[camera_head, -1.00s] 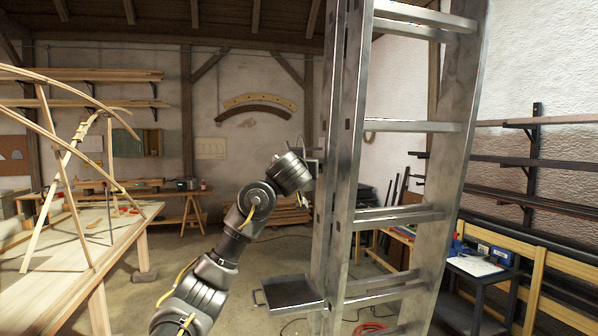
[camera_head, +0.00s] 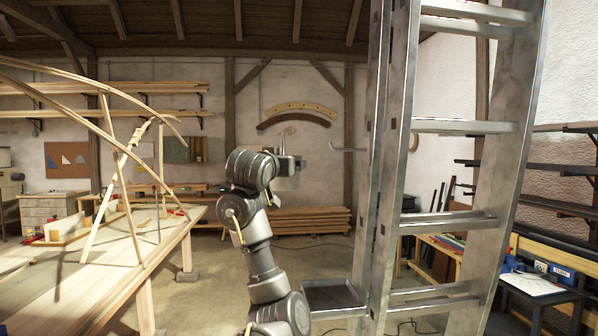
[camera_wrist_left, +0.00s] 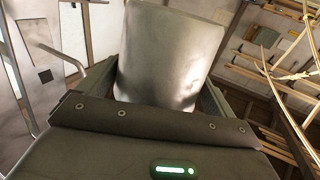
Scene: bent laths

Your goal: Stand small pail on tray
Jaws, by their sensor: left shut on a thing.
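The small pail (camera_wrist_left: 168,55) is a smooth grey metal vessel, seen close up in the left wrist view between my fingers. My left gripper (camera_head: 292,165) is shut on it, raised to the left of the ladder and clear of it. In the head view the pail is mostly hidden behind my gripper, and I cannot tell its exact tilt. The tray (camera_head: 333,297) is dark, shallow and metallic, low at the left side of the ladder. Its visible floor is empty; my arm stands close to its left edge. My right gripper is not in view.
A tall metal ladder (camera_head: 393,160) stands right of my arm. A bare hook (camera_head: 347,150) juts left from its rail, between gripper and ladder. A workbench (camera_head: 110,262) with bent laths is at the left. The air left of the ladder above the tray is free.

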